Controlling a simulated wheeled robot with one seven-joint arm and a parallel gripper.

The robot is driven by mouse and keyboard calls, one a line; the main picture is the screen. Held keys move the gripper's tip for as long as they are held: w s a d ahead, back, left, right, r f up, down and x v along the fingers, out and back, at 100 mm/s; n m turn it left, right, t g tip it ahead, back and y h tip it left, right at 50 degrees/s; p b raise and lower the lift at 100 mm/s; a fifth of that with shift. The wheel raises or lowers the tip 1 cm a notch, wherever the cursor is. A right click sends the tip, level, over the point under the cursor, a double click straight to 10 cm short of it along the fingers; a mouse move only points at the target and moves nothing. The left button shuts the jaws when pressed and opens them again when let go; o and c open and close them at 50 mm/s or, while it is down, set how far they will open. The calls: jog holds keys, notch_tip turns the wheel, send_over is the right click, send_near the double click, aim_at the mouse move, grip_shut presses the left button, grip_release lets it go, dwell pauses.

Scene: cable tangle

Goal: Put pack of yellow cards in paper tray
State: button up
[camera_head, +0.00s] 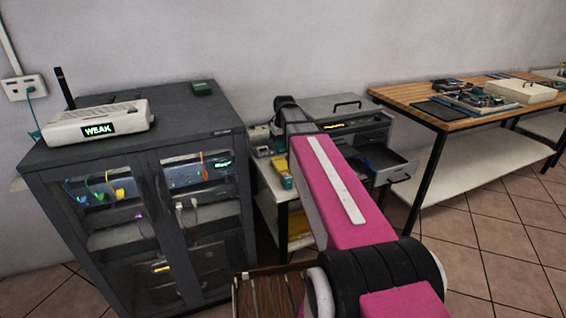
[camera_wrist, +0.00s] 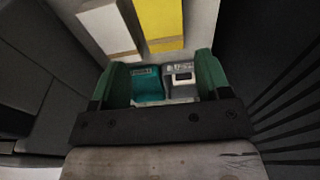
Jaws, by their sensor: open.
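My gripper (camera_wrist: 161,75) is open, with its two green fingers apart in the wrist view. A teal box (camera_wrist: 147,88) and a grey device (camera_wrist: 180,80) show between and beyond the fingers; I cannot tell whether they touch. A yellow block (camera_wrist: 158,22), which may be the pack of yellow cards, lies beyond the fingertips at the top. A white block (camera_wrist: 108,30) lies to its left. In the head view, my arm hides most of the gripper. A small yellow and green item (camera_head: 281,168) sits on the low white stand (camera_head: 270,180). I cannot identify the paper tray.
A dark glass-door cabinet (camera_head: 130,165) with a white router (camera_head: 98,122) on top stands left of the stand.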

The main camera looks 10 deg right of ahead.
aim_at(281, 163)
jog(key=shift+w+a+f, duration=0.1)
jog(key=shift+w+f, duration=0.15)
jog(key=shift+f, duration=1.55)
jog(key=shift+w+a+f, duration=0.1)
jog(key=shift+w+f, duration=0.1)
jog(key=shift+f, duration=1.6)
jog(key=shift+w+a+f, duration=0.1)
jog(key=shift+w+f, duration=0.15)
jog(key=shift+f, duration=1.55)
jog(key=shift+c, duration=0.3)
jog(key=c, duration=0.6)
jog(key=shift+o, duration=0.2)
jog(key=shift+r, duration=0.2)
